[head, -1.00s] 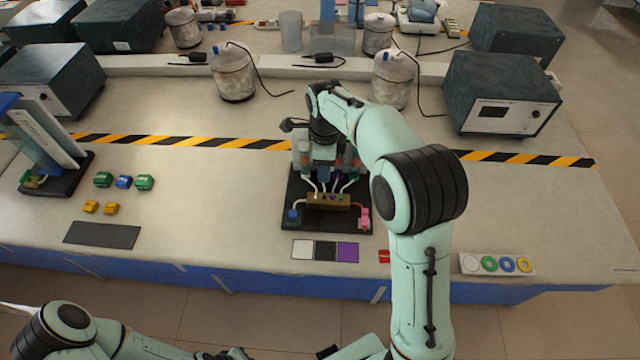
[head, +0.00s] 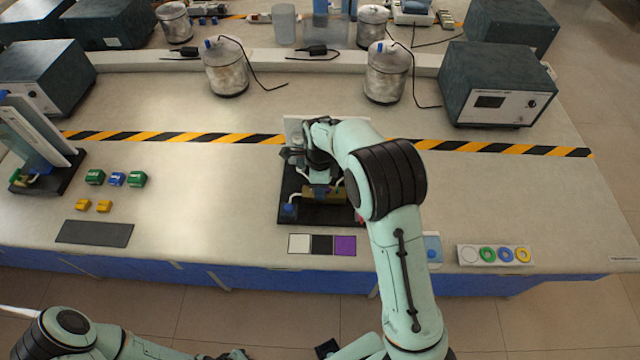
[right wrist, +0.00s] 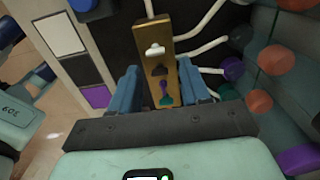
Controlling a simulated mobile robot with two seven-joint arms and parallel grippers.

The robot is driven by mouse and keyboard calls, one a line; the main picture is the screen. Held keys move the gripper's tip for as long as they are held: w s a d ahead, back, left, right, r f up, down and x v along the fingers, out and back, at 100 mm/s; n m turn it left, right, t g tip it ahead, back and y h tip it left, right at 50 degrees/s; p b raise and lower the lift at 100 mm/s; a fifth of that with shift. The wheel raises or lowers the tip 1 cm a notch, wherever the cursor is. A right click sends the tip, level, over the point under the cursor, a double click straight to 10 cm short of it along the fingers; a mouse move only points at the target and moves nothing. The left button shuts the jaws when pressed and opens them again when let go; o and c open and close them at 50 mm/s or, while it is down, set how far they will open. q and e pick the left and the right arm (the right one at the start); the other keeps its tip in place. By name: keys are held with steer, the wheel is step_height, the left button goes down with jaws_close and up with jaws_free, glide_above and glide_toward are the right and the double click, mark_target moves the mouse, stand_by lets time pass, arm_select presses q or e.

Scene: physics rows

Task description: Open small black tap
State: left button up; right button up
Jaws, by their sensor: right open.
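The small black tap (right wrist: 159,70) sits on a brass block (right wrist: 171,38), between a white tap (right wrist: 154,50) and a purple tap (right wrist: 163,87) in the right wrist view. A teal tap (right wrist: 167,101) is nearest the wrist. My right gripper (right wrist: 160,84) is open, its blue fingers on either side of the block's near end; whether they touch anything is unclear. In the head view the right gripper (head: 321,188) is over the block (head: 325,197) on its black board (head: 308,214), and my arm hides the taps. Only links of my left arm show clearly, at the bottom left.
White, black and purple squares (head: 322,245) lie in front of the board. Pale tubes and coloured round knobs (right wrist: 258,101) are close right of the gripper in the wrist view. A ring strip (head: 496,255) lies right; small green and blue blocks (head: 117,179) lie left.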

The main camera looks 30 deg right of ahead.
jaws_close()
steer(key=shift+n, duration=1.6)
arm_select(q)
steer(key=shift+w+r, duration=0.25)
arm_select(e)
jaws_free()
arm_select(q)
steer(key=shift+w+r+p, duration=0.75)
steer(key=shift+r+p, duration=0.1)
steer(key=shift+r, duration=0.05)
arm_select(e)
step_height(320, 180, up, 13)
steer(key=shift+r, duration=0.2)
